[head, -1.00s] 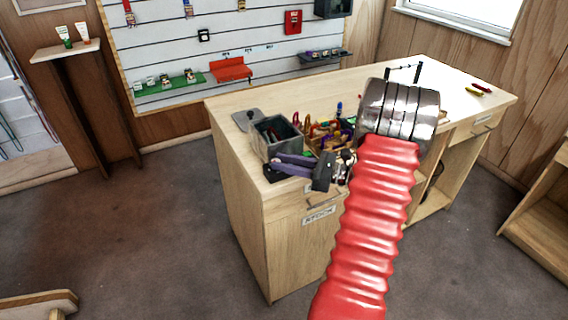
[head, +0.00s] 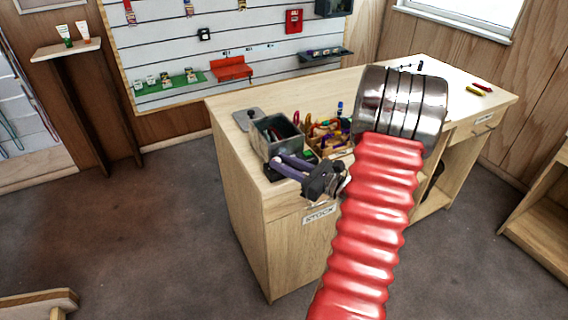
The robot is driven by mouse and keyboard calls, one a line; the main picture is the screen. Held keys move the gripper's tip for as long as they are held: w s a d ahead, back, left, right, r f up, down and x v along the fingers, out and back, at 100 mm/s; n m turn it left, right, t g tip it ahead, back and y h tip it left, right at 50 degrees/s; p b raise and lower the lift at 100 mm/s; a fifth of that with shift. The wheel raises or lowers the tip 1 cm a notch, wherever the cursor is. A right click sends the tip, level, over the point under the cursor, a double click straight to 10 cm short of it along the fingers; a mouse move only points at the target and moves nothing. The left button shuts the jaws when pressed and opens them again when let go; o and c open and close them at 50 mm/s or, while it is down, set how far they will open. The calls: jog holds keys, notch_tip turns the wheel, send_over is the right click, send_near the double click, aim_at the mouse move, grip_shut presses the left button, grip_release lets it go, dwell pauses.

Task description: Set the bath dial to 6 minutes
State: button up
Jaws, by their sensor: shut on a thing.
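My gripper (head: 279,161) has purple fingers and reaches from the right to the bath's lower front side. Its fingers are shut at that side, where they hold the bath dial. The dial itself is hidden behind the fingers, so its scale and pointer setting cannot be read. My red ribbed arm and its metal joint cover the middle of the bench.
A grey lid (head: 248,118) lies behind the bath. A wooden tray of coloured gear (head: 325,132) stands close on its right. Red and yellow items (head: 478,89) lie at the bench's far right. The floor at left is clear.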

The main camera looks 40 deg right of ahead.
jog(key=shift+a+m+h, duration=0.25)
jog(key=shift+m+h, duration=0.65)
jog(key=shift+h, duration=0.55)
jog(key=shift+a+m+h, duration=0.25)
jog(key=shift+m+h, duration=0.65)
jog(key=shift+h, duration=0.6)
jog(key=shift+a+m+h, duration=0.25)
jog(key=shift+m+h, duration=0.65)
jog(key=shift+h, duration=0.55)
jog(key=shift+m+g+h, duration=0.3)
jog(key=shift+m+h, duration=0.1)
jog(key=o, duration=0.7)
jog(key=shift+r, duration=0.1)
jog(key=shift+r, duration=4.9)
